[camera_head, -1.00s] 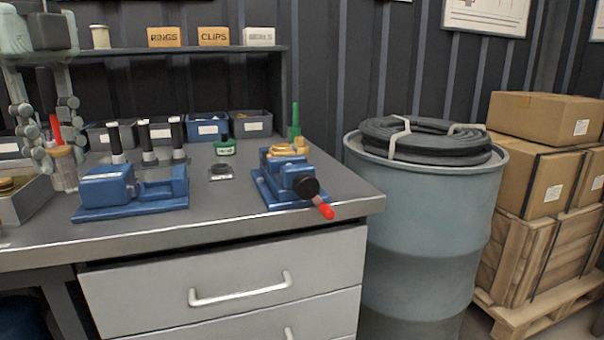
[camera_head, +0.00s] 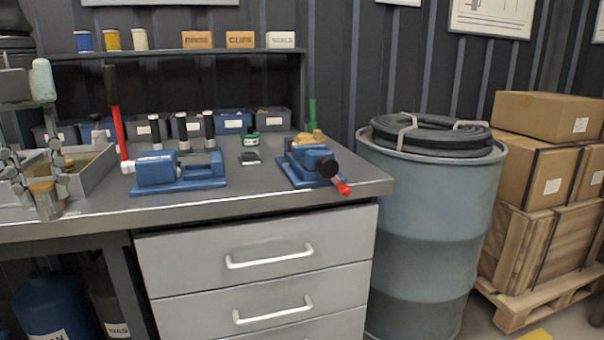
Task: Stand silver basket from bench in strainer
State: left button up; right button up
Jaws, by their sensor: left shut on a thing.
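My left gripper (camera_head: 38,182) is at the left edge, above the front left of the bench. It is shut on a small greyish cylinder with a brown top (camera_head: 47,206), which looks like the silver basket; its fingers partly hide it. The cylinder is roughly upright, and I cannot tell whether it touches the bench. A blue casting on a plate (camera_head: 180,172) sits to its right on the bench. A second blue casting (camera_head: 312,163) with a black knob and red handle sits farther right. I cannot tell which one is the strainer. My right gripper is out of view.
A grey tray (camera_head: 95,178) lies just behind my left gripper. A tall black-and-red bar (camera_head: 121,140) stands beside it. Black-topped cylinders (camera_head: 183,131) and blue bins (camera_head: 232,122) stand behind. The bench front (camera_head: 260,203) is clear; a drum (camera_head: 425,220) stands right.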

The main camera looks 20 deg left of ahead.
pick_arm(q)
notch_tip(320, 180, down, 12)
jog(key=a+m, duration=0.2)
jog(key=m, duration=0.9)
jog(key=w+d+f+m+p, duration=0.1)
jog(key=w+d+f+m, duration=0.3)
jog(key=d+f+m, duration=0.6)
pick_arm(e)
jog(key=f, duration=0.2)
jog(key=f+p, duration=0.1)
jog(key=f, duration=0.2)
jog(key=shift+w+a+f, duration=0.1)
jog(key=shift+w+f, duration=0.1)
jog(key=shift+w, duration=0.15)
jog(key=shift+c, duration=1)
pick_arm(q)
jog(key=w+d+f+m, duration=0.1)
jog(key=w+d+m, duration=0.2)
jog(key=d+m, duration=0.6)
jog(key=w+d+f+m, duration=0.2)
jog(key=d+m, duration=0.7)
jog(key=m, duration=0.8)
jog(key=shift+w+f+m, duration=0.2)
jog(key=shift+w+m, duration=0.2)
jog(key=shift+w, duration=0.4)
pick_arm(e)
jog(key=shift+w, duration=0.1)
